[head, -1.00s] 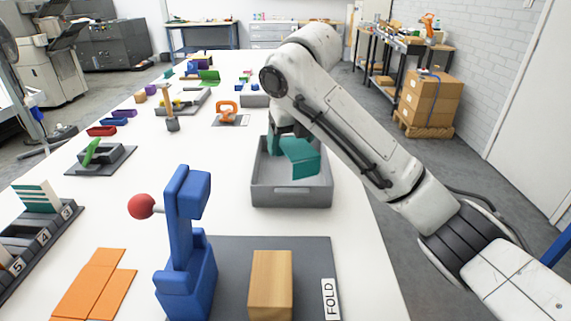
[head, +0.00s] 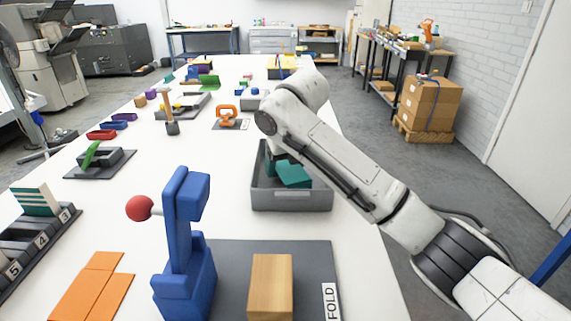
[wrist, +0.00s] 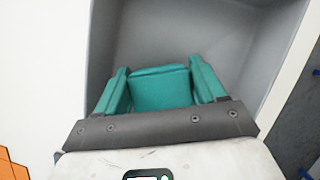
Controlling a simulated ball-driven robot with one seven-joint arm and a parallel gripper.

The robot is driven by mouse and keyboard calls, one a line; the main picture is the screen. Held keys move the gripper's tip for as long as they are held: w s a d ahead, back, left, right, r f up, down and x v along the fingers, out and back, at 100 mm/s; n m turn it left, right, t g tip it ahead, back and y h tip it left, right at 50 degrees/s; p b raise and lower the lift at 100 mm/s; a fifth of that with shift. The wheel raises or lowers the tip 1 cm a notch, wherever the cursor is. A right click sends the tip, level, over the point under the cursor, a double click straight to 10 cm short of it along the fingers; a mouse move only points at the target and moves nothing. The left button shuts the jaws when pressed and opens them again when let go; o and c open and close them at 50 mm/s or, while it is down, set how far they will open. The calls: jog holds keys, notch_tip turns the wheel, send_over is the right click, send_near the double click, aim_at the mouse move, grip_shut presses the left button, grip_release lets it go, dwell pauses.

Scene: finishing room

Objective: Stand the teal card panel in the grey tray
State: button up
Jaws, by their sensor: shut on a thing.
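The teal card panel (head: 293,174) is inside the grey tray (head: 291,199), near its middle, with its top showing above the front wall in the head view. My gripper (wrist: 161,78) is shut on the panel, which also shows in the wrist view (wrist: 160,90) between two teal fingers. In the head view my gripper is low over the tray and partly hidden by my arm. The panel looks tilted. Its lower edge is hidden, so I cannot tell whether it touches the tray floor.
In front of the tray lies a dark mat marked FOLD with a wooden block (head: 270,287). A blue stand (head: 185,250) with a red ball rises to its left. An orange clamp (head: 227,115) stands behind. White table is clear left of the tray.

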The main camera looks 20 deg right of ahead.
aim_at(293, 173)
jog(key=shift+f, duration=0.25)
jog(key=shift+f, duration=0.3)
jog(key=shift+s+f, duration=0.1)
jog(key=shift+c, duration=0.9)
jog(key=o, duration=1.2)
jog(key=shift+f, duration=0.15)
jog(key=shift+r, duration=0.4)
jog(key=v, duration=0.8)
jog(key=p+v, duration=0.1)
jog(key=v, duration=0.3)
jog(key=shift+r, duration=0.5)
